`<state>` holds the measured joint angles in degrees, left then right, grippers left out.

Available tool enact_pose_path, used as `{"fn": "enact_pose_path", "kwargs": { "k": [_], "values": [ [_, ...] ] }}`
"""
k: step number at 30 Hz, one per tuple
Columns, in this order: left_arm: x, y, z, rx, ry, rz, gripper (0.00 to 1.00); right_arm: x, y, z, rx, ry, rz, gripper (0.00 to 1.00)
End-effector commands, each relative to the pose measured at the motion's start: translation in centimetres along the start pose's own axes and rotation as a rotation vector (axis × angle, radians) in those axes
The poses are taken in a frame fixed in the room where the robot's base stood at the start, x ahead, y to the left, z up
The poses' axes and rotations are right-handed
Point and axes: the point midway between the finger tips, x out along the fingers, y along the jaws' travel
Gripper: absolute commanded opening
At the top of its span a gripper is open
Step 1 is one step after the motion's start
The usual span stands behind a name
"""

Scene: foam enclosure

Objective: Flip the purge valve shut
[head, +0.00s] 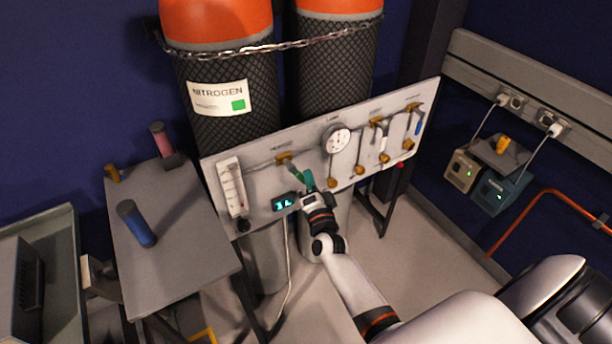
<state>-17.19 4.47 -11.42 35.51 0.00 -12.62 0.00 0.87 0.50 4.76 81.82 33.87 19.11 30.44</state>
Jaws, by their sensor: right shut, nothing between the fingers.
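A pale valve panel (262,190) stands in front of two gas cylinders. At its upper left is a brass valve (284,157) with a green lever (296,172) slanting down to the right; the label above it is too small to read surely. My right gripper (309,178) is shut and empty, with its teal fingertips beside the lower end of the green lever. I cannot tell whether they touch. Farther right are a valve with a white lever (383,157) and one with a blue lever (420,123). My left gripper is out of view.
A round gauge (336,138), a flow tube (233,187) and a small lit display (284,202) are on the panel. A chain (270,45) holds the cylinders. A grey table (180,225) with a blue-handled item (136,223) stands left. Floor at right is clear.

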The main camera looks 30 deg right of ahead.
Motion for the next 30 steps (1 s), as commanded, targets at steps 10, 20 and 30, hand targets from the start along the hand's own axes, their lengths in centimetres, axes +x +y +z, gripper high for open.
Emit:
{"fn": "enact_pose_path", "kwargs": {
  "k": [10, 20, 30],
  "values": [
    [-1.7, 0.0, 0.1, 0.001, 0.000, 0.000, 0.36, -0.5, 0.0, -1.5, 0.284, 0.001, -0.100, 0.00],
    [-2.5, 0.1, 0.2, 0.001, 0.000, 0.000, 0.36, -0.8, 0.0, -2.5, 0.448, 0.002, -0.157, 0.00],
    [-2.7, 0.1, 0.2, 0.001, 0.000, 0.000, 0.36, -0.9, 0.0, -2.8, 0.499, 0.001, -0.174, 0.00]
  ]
}}
